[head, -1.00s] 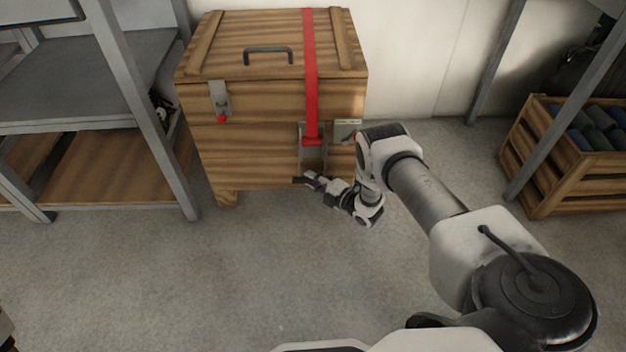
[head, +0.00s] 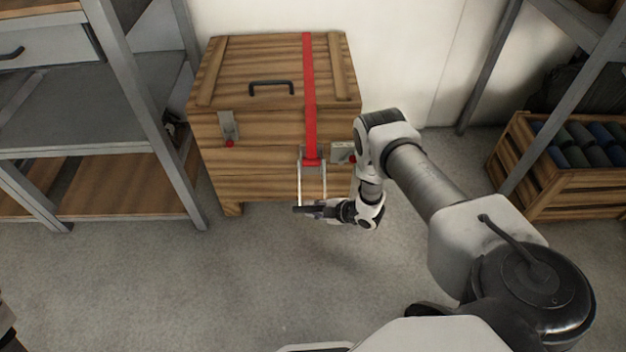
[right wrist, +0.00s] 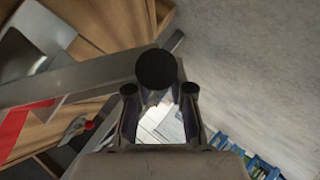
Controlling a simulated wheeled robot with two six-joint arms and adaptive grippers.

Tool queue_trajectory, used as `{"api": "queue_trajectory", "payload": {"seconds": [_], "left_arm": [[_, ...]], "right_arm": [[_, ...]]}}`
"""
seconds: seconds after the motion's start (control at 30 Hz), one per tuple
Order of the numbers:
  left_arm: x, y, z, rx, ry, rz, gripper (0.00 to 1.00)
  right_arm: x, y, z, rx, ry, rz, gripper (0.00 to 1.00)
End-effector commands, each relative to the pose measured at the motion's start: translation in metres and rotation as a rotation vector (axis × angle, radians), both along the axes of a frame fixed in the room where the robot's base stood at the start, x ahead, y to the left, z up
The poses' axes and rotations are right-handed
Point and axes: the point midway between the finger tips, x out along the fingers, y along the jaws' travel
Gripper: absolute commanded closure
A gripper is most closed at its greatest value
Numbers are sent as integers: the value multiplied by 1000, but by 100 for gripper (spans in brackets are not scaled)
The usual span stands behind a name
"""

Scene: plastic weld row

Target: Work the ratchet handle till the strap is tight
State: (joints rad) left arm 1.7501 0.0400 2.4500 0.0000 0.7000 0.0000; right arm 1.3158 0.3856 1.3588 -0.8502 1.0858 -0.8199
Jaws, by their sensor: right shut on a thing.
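A red strap (head: 309,90) runs over the lid of a wooden chest (head: 250,170) and down its front to a grey metal ratchet. The ratchet handle (head: 299,186) is a narrow frame that reaches down and out from the chest front. My right gripper (head: 308,210) is shut on the lower end of the handle. In the right wrist view the fingers (right wrist: 160,105) are around a dark round bar end, and the strap (right wrist: 14,132) shows at the left. I cannot tell how taut the strap is. My left gripper is not in view.
A latch with a red tip (head: 229,128) is on the chest's front left, and a small plate (head: 342,152) sits right of the ratchet. A grey shelf (head: 80,110) stands at left, a slatted crate (head: 570,185) of rolls at right. The floor in front is clear.

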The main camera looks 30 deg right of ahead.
Motion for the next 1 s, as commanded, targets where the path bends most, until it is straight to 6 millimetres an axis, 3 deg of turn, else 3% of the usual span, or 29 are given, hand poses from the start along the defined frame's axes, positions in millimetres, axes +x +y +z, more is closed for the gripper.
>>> {"api": "queue_trajectory", "payload": {"seconds": [0.03, 0.1, 0.5, 1.0], "left_arm": [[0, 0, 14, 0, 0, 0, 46], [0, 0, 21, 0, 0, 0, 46], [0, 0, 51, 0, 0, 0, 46], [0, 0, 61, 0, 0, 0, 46]], "right_arm": [[-4, 2, 13, 22, 38, 1, 100], [-10, 6, 19, 57, 95, 2, 100], [-28, 17, 55, 218, 360, 1, 100], [-32, 20, 69, 216, 352, 1, 100]]}}
